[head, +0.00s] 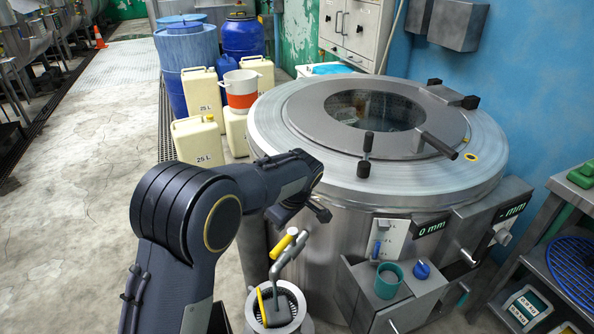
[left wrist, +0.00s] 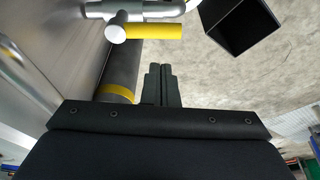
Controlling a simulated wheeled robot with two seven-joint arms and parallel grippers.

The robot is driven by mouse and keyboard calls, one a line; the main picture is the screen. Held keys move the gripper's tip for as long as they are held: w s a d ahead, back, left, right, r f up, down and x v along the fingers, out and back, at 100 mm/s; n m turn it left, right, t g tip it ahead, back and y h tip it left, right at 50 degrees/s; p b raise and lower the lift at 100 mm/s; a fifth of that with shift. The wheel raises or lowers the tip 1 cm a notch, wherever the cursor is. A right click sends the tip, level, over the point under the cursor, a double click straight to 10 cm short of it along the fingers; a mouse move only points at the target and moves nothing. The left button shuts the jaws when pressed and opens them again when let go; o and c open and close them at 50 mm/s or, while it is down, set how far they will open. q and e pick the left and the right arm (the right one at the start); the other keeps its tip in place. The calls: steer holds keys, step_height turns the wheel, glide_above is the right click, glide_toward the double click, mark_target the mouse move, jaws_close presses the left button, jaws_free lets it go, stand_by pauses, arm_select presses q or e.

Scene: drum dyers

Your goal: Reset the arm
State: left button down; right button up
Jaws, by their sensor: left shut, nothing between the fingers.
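My left arm (head: 190,215) comes in from the lower left in the head view and bends toward the steel drum machine. My left gripper (head: 320,212) is by the front left side of the drum, partly hidden by its own wrist. In the left wrist view, its two dark fingers (left wrist: 160,84) are together with nothing between them. A yellow-handled valve (left wrist: 150,31) on a grey pipe is beyond the fingertips, apart from them. My right gripper is in neither view.
The drum machine (head: 400,185) has a round glass lid and a front shelf with a teal cup (head: 388,281). A basket-like container (head: 277,308) stands below the valve. Cream canisters (head: 198,141) and blue barrels (head: 186,62) stand behind.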

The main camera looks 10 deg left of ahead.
arm_select(q)
steer(key=s+a+r+m+h, duration=0.25)
steer(key=s+a+r, duration=0.2)
steer(key=s, duration=0.35)
steer(key=s+a+r+m+h, duration=0.2)
steer(key=s+a+r+h, duration=0.15)
steer(key=s+a, duration=0.3)
steer(key=s+m+t, duration=0.4)
steer(key=s+m, duration=0.1)
steer(key=s, duration=1.3)
step_height(320, 180, up, 14)
steer(key=p, duration=1.5)
steer(key=shift+d+r+h, duration=0.2)
steer(key=shift+d+h, duration=0.2)
